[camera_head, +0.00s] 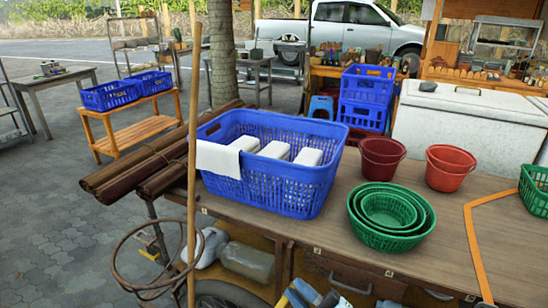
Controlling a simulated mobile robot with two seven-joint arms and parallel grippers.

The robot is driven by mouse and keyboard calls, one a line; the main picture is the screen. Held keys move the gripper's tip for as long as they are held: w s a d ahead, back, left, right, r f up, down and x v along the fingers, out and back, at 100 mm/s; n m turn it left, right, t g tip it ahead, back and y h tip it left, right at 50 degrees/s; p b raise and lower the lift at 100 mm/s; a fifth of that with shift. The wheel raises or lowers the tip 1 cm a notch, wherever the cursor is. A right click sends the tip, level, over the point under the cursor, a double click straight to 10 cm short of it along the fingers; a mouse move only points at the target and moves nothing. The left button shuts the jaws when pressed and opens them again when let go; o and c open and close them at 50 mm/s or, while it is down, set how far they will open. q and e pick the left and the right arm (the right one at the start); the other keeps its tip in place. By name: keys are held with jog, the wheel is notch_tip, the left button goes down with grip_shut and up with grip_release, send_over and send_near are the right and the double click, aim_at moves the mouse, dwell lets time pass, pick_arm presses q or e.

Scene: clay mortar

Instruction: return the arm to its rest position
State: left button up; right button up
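I cannot clearly make out either gripper or arm in the head view. No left gripper shows. A small cluster of blue, pale and yellow shapes (312,294) is cut off by the bottom edge. I cannot tell whether any of it belongs to my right gripper. No object on the table is seen to be held.
A wooden table (350,237) bears a blue basket (290,195) with white blocks, green bowl-like baskets (388,212), red pots (448,165) and an orange strip (476,245). A tall pole (192,150) stands at its left. Open paving (50,220) lies left.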

jog(key=s+d+f+m+g+h, duration=0.2)
jog(key=s+d+f+m+h, duration=0.5)
jog(key=f, duration=0.3)
jog(key=s+d+f+m+g+h, duration=0.2)
jog(key=s+d+f+m+h, duration=0.4)
jog(key=f+m, duration=0.35)
pick_arm(q)
notch_tip(320, 180, up, 16)
jog(key=s+a+p, duration=0.1)
jog(key=p, duration=2.1)
jog(key=shift+a+y, duration=0.3)
jog(key=shift+a, duration=0.05)
pick_arm(e)
notch_tip(320, 180, up, 16)
jog(key=s+d, duration=0.1)
jog(key=d, duration=0.1)
jog(key=shift+f+n+h, duration=0.15)
jog(key=shift+n+h, duration=0.15)
jog(key=shift+n, duration=0.05)
pick_arm(q)
jog(key=shift+s+d+r, duration=0.1)
jog(key=shift+d+r, duration=0.05)
